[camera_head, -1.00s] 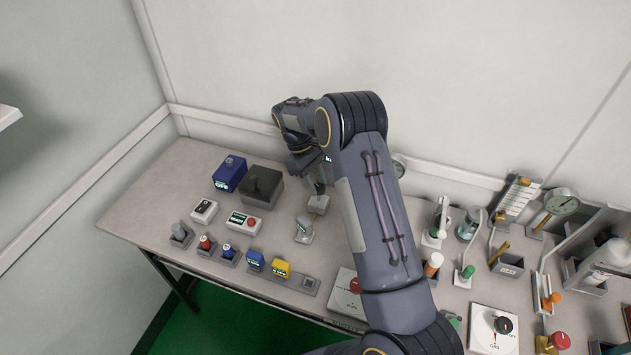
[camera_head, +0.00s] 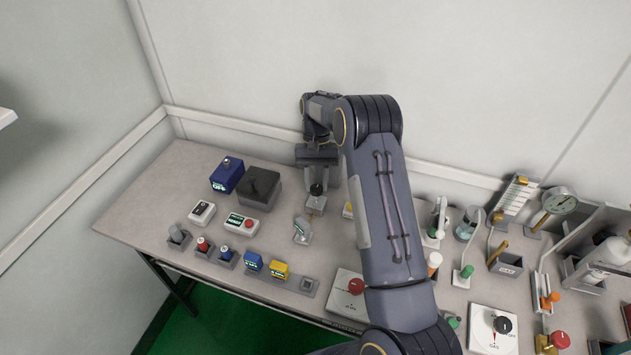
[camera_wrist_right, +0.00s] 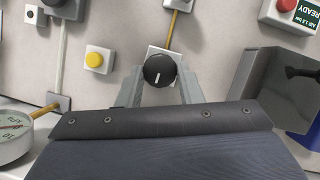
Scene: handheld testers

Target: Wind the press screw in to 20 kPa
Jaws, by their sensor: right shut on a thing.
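A black round knob (camera_wrist_right: 159,70) with a white pointer line sits on a small pale block with a brass tube, in the right wrist view. I take it to be the press screw. It also shows in the head view (camera_head: 316,188), near the back of the bench. My right gripper (camera_wrist_right: 158,82) is shut on the knob, one finger on each side. In the head view the right gripper (camera_head: 316,178) comes down over it from behind. A dial gauge (camera_wrist_right: 12,135) shows partly at the left edge of the wrist view; its reading is not clear. My left gripper is not in view.
A yellow button box (camera_wrist_right: 98,60) stands left of the knob in the wrist view. A dark grey box (camera_head: 262,186) and a blue unit (camera_head: 227,175) stand to the left on the bench. A white box with a red button (camera_head: 243,223) is nearer. Several instruments crowd the right side.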

